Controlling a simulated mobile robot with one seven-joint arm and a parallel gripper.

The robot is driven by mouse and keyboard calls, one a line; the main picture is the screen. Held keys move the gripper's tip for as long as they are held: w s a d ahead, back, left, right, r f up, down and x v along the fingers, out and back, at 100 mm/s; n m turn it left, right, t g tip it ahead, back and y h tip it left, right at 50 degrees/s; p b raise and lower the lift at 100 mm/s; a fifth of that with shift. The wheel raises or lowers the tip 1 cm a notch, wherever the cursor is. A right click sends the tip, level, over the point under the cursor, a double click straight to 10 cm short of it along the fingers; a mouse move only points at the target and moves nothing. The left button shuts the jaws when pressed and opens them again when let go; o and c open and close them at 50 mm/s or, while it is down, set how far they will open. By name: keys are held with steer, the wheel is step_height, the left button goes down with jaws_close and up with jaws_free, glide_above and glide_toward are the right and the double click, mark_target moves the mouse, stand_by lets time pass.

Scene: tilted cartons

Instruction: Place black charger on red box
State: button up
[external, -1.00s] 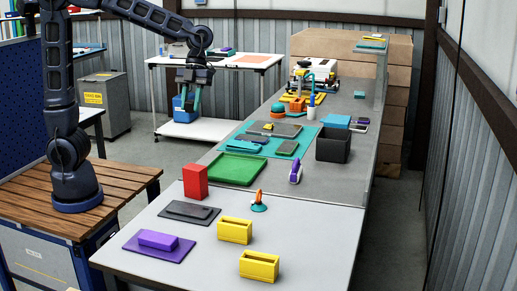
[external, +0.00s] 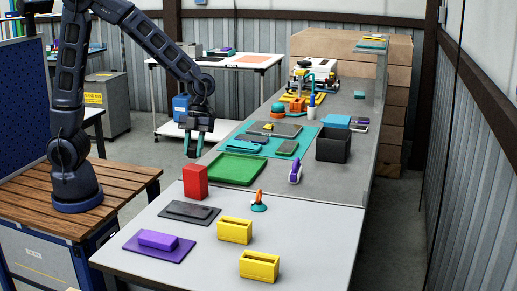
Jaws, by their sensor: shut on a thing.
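The red box (external: 195,182) stands upright near the left edge of the light table, just in front of the green tray. My gripper (external: 195,150) hangs pointing down in the air, above and behind the red box and to the left of the green tray. It is shut on a small dark thing, apparently the black charger, mostly hidden by the fingers and hard to make out. The top of the red box looks bare. It is apart from my gripper.
The green tray (external: 236,169) lies behind the box. A dark flat mat with a dark block (external: 187,212), a purple mat (external: 150,248), two yellow holders (external: 235,231) and an orange-teal item (external: 259,202) are in front. A black bin (external: 333,146) stands right.

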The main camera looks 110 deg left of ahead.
mark_target(194, 157)
steer(key=shift+f, duration=1.6)
steer(key=shift+f, duration=0.1)
steer(key=o, duration=1)
steer(key=v, duration=1.2)
steer(key=shift+s+d+r+n+t+y, duration=0.75)
steer(key=shift+s+d+r+n, duration=0.7)
steer(key=shift+s+d+n, duration=1.75)
steer(key=shift+s+d+r+n+t+y, duration=0.75)
steer(key=shift+s+d+r+n, duration=0.7)
steer(key=shift+s+d+n, duration=1.7)
steer(key=shift+s+d+r+n+t+y, duration=0.75)
steer(key=shift+s+d+r+n, duration=0.7)
steer(key=shift+s+d+n, duration=1.7)
